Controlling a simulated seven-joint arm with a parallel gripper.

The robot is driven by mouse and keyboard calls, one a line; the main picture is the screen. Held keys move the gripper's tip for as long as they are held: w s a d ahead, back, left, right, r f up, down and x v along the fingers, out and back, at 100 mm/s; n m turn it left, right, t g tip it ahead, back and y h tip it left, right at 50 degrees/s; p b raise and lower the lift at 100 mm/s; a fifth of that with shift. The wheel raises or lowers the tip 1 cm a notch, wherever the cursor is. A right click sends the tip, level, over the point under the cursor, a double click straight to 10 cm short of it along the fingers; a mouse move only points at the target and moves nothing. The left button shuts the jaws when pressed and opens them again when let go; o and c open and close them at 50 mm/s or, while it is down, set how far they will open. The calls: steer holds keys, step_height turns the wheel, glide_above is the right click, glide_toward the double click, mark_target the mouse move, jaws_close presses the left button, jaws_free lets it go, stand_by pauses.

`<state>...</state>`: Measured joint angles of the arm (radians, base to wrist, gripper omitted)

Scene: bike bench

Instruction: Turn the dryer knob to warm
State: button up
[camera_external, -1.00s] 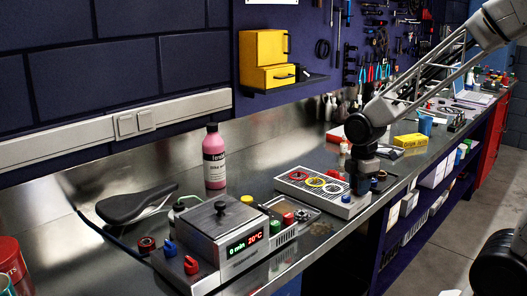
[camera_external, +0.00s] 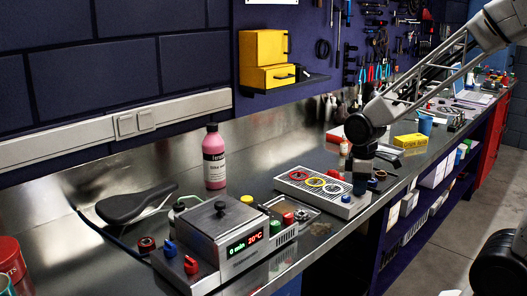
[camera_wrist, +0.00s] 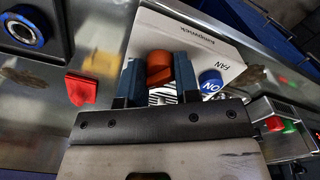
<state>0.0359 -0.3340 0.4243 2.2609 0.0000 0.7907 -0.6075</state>
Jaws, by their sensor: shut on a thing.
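In the external view my gripper (camera_external: 360,187) is low at the dryer's right end and hides the knob. The knob's setting marks cannot be read.
A grey box (camera_external: 215,235) with a lit display, a blue knob and a red knob stands at front left. A pink bottle (camera_external: 214,165) and a black saddle (camera_external: 137,204) are behind it. A yellow box (camera_external: 410,141) lies to the right. The bench edge is close to the dryer.

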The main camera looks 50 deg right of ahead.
steer(key=m, duration=0.6)
stand_by(0.4)
steer(key=o, duration=0.9)
steer(key=shift+r, duration=0.1)
steer(key=shift+r, duration=3.8)
